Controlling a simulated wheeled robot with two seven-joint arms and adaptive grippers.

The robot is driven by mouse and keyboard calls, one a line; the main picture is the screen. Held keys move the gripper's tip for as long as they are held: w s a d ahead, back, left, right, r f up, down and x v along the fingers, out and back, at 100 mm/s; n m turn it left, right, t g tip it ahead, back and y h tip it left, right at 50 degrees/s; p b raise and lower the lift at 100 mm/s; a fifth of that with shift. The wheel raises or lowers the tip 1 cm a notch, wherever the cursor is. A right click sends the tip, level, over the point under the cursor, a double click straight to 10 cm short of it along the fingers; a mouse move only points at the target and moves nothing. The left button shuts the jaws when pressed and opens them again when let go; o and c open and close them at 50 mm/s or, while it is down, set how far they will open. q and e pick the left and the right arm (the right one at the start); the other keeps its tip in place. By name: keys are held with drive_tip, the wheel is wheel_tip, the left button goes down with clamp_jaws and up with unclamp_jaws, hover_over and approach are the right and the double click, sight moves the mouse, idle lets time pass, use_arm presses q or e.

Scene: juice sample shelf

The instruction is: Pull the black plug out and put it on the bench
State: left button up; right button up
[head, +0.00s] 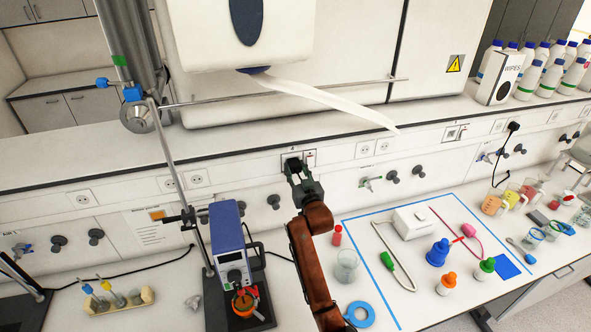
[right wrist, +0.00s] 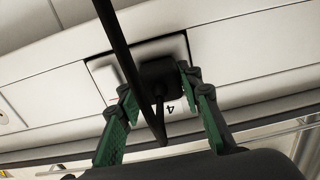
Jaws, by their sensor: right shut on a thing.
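My right gripper (head: 294,168) is up at a wall socket above the bench, its arm coming in from below. A black cable (right wrist: 118,45) crosses in front of the plate. The bench (head: 300,315) lies below. My left gripper is not in view.
A blue device (head: 229,240) and a metal stand (head: 183,180) stand left of my right arm. A red-capped tube (head: 337,236), a beaker (head: 346,265) and a blue ring (head: 360,314) stand close on its right. Another black plug (head: 513,127) is in the wall farther right.

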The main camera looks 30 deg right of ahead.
drive_tip(key=c, duration=0.3)
clamp_jaws()
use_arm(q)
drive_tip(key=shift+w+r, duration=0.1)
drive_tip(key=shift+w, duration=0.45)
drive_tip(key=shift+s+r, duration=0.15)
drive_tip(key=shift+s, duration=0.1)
use_arm(e)
drive_tip(key=shift+f, duration=0.15)
drive_tip(key=shift+s+a+r+p, duration=0.15)
drive_tip(key=shift+s+r+p, duration=0.05)
drive_tip(key=shift+s+p, duration=0.2)
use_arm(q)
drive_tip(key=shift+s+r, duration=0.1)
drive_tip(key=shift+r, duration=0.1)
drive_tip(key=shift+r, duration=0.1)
use_arm(e)
drive_tip(key=shift+s+f, duration=0.1)
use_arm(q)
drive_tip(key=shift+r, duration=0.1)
use_arm(e)
drive_tip(key=shift+s, duration=0.1)
use_arm(q)
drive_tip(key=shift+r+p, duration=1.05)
drive_tip(key=shift+p, duration=0.2)
use_arm(e)
drive_tip(key=shift+v, duration=1.65)
